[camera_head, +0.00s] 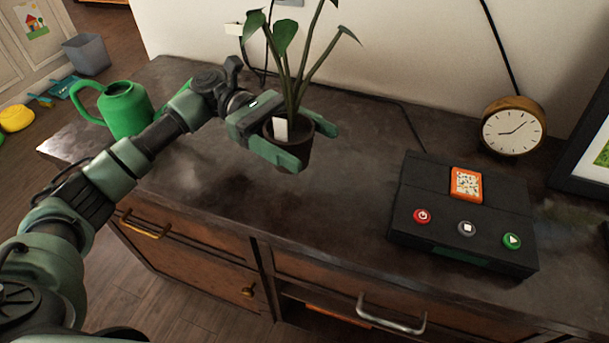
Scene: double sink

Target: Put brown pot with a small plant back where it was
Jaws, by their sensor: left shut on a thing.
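The brown pot (298,150) with a small green plant (287,50) is in the head view, above the dark cabinet top, left of centre. A small white tag shows on the pot's front left. My left gripper (307,145) is shut on the pot, with one finger on its near side and one on its far side. The pot is upright or nearly so. I cannot tell whether its bottom touches the cabinet top. My right gripper is not in view.
On the cabinet top (225,190), a green watering can (125,110) stands at the left. A black box with buttons (430,190), a round clock (513,126) and a picture frame (590,150) are at the right. The surface between the pot and box is clear.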

